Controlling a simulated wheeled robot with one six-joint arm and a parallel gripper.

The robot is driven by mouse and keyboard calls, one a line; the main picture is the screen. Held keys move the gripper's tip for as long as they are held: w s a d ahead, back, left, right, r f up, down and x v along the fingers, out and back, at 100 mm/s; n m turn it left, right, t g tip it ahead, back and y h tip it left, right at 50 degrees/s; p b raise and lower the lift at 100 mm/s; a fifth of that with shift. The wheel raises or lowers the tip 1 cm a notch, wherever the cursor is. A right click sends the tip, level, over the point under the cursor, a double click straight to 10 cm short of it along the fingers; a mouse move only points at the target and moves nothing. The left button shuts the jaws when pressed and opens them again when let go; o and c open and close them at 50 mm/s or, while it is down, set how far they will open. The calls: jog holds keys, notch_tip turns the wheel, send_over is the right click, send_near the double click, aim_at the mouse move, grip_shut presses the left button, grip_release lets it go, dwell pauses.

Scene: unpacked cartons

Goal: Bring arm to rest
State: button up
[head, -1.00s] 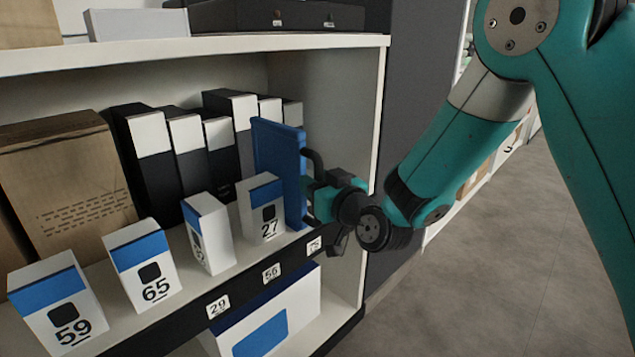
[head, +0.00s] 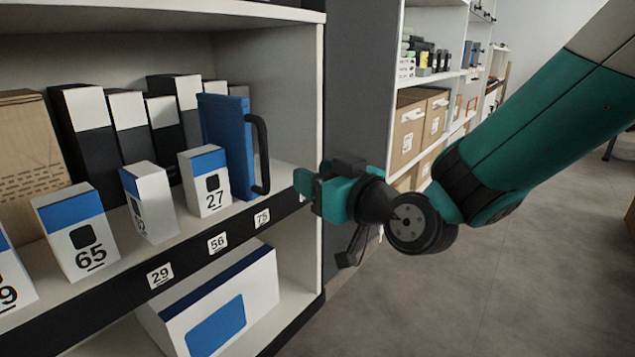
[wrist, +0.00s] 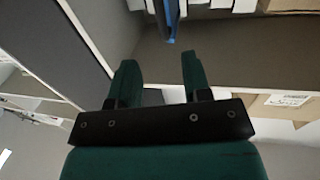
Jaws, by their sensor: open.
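My gripper (head: 305,181) is open and empty, in front of the shelf's right end. In the wrist view, its two green fingers (wrist: 157,75) stand apart with nothing between them. A blue case with a black handle (head: 228,145) stands upright on the shelf, left of my gripper and apart from it. In the wrist view a blue edge of the case (wrist: 171,20) shows beyond the fingers.
Several white-and-blue boxes, such as the one marked 27 (head: 206,184), stand left of the case. The shelf's side panel (head: 308,105) is close behind my gripper. More shelving with cartons (head: 408,130) stands further back. Open grey floor (head: 420,310) lies at the right.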

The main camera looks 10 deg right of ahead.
jog(key=shift+s+d, duration=0.1)
jog(key=shift+s, duration=0.05)
jog(key=s+d+r+g+h+p, duration=0.2)
jog(key=s+d+r+g+p, duration=0.15)
jog(key=s+g+p, duration=0.35)
jog(key=s+d+r+g+h+p, duration=0.2)
jog(key=s+d+r+g+p, duration=0.15)
jog(key=s, duration=0.65)
jog(key=s+d+r+g+h+p, duration=0.2)
jog(key=s+d+r+g+p, duration=0.15)
jog(key=s+p, duration=0.35)
notch_tip(320, 180, up, 36)
jog(key=a+p, duration=0.1)
jog(key=p, duration=3.4)
jog(key=shift+s+r+g, duration=0.2)
jog(key=shift+s+g, duration=0.1)
jog(key=shift+g, duration=0.1)
